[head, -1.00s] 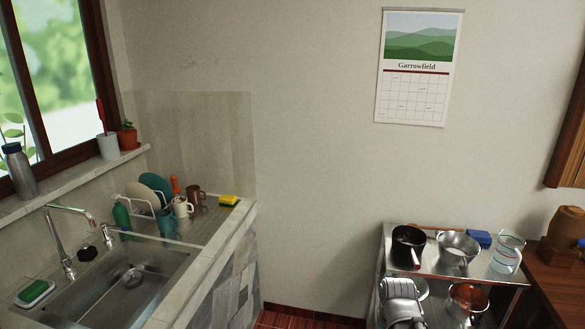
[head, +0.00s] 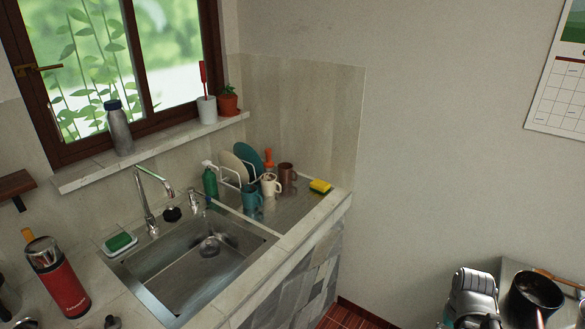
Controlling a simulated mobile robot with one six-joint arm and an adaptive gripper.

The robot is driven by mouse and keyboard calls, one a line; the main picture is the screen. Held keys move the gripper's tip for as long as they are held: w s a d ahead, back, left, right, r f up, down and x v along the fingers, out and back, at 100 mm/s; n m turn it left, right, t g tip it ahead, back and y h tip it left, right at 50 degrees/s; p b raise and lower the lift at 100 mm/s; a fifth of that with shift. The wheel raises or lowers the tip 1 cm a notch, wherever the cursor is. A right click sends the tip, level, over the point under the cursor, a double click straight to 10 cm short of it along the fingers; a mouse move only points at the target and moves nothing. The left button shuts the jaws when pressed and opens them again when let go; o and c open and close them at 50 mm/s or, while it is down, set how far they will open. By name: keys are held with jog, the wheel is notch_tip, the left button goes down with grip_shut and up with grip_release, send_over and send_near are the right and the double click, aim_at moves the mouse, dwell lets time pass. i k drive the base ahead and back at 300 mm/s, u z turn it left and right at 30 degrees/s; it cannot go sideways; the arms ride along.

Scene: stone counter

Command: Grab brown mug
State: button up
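The brown mug (head: 287,174) stands upright on the drainboard right of the sink, at the back near the wall. A cream mug (head: 270,186) stands just in front of it and to its left. A teal mug (head: 252,198) is further left and nearer the sink. An orange-capped bottle (head: 268,158) is behind and left of the brown mug. A silver part of my own arm shows at the lower right, far from the mug. My gripper's fingers are not in view.
A dish rack (head: 228,178) with plates and a green bottle (head: 210,181) stand left of the mugs. A yellow sponge (head: 320,186) lies to the right. The sink (head: 172,290) and tap (head: 146,200) are in front. A dark pan (head: 537,290) is at lower right.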

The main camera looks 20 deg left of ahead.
aim_at(285, 171)
jog(key=u, duration=0.15)
jog(key=i, duration=1.3)
jog(key=u, duration=0.2)
